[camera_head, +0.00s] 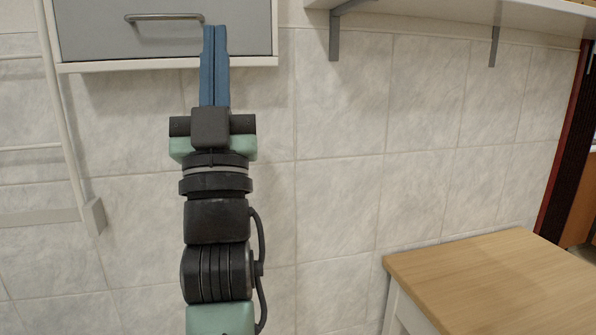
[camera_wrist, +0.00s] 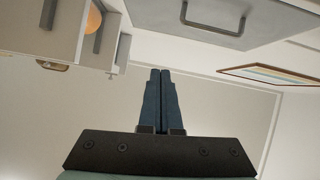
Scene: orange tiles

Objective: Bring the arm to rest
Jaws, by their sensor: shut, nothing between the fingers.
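My gripper (camera_head: 215,32) points straight up in the head view, with its two blue fingers pressed together and nothing between them. My arm rises vertically below it, in front of the tiled wall. The fingertips overlap the front of a grey drawer (camera_head: 90,35) in the picture, just right of its metal handle (camera_head: 165,17). I cannot tell whether they touch it. In the wrist view the shut fingers (camera_wrist: 160,75) point up the picture, below a drawer front with a handle (camera_wrist: 213,27).
A wooden-topped table (camera_head: 500,285) stands at the lower right. A bracketed shelf (camera_head: 450,12) is on the wall at the upper right. A white rack (camera_head: 65,130) hangs at the left. The wrist view shows a framed picture (camera_wrist: 270,73). The tiled wall (camera_head: 340,180) right of my arm is bare.

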